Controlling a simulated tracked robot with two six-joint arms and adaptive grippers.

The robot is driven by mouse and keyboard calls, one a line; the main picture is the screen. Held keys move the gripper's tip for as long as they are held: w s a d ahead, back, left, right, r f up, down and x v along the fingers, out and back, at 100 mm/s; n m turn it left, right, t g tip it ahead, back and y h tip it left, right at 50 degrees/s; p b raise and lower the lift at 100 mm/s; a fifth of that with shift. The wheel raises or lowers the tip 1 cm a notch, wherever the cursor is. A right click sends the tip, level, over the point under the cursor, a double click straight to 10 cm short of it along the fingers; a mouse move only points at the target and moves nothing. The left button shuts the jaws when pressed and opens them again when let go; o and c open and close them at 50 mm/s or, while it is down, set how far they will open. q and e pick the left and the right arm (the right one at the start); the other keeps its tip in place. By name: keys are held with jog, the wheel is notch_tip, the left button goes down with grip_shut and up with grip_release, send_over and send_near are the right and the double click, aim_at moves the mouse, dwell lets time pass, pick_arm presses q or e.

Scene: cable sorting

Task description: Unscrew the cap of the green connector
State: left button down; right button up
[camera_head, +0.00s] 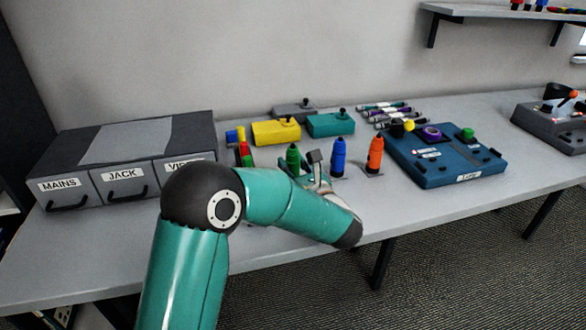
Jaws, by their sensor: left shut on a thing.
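The green connector (293,156) stands upright on the table, left of the blue connector (338,158) and the orange connector (375,155). My left gripper (298,173) is at the green connector, shut on it, with its wrist and arm coming in from the front. The fingers and the lower part of the connector are small and partly covered, so the exact grip and the seam of the cap cannot be made out. My right gripper is not in view.
A drawer unit (138,137) marked MAINS and JACK stands left. A yellow box (276,132) and a teal box (331,124) lie behind the connectors. A blue panel (440,160) is right. The table's front right is clear.

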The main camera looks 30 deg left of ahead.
pick_arm(q)
notch_tip(320, 180, up, 20)
jog(key=p, duration=0.2)
jog(key=shift+f+p, duration=0.2)
jog(key=shift+p, duration=0.2)
jog(key=c, duration=1.3)
grip_release()
grip_shut()
